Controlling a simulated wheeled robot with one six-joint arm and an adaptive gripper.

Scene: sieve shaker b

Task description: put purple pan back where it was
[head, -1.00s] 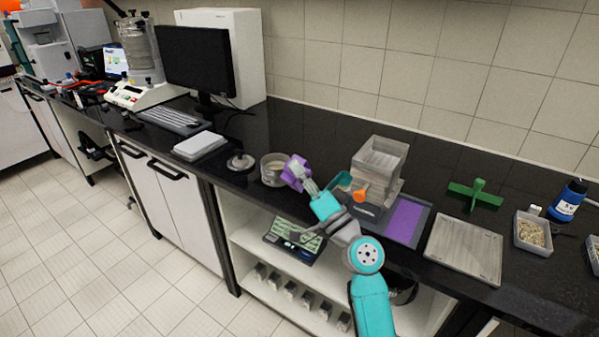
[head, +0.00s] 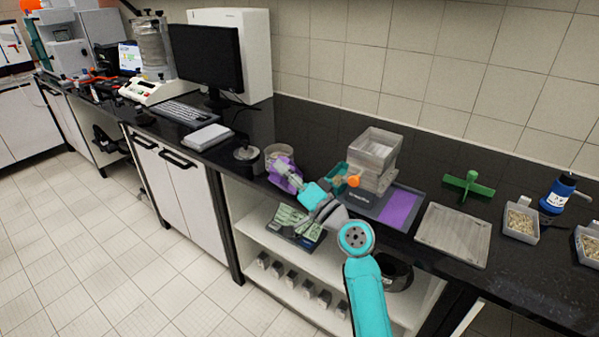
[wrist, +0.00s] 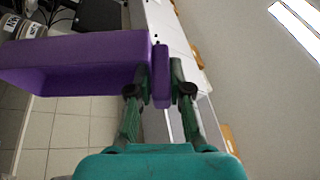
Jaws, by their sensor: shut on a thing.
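The purple pan (head: 283,175) is held at the left end of my arm in the head view, over the front part of the black bench, close to a round sieve. My gripper (wrist: 161,88) is shut on the purple pan's edge tab in the wrist view. The pan (wrist: 75,62) stretches to the left there and looks tilted. A flat purple patch (head: 398,209) lies on the grey tray-like base (head: 368,205) of the clear-walled box device. I cannot see inside the pan.
A round metal sieve (head: 277,153) stands behind the pan, and a lid (head: 246,153) lies left of it.

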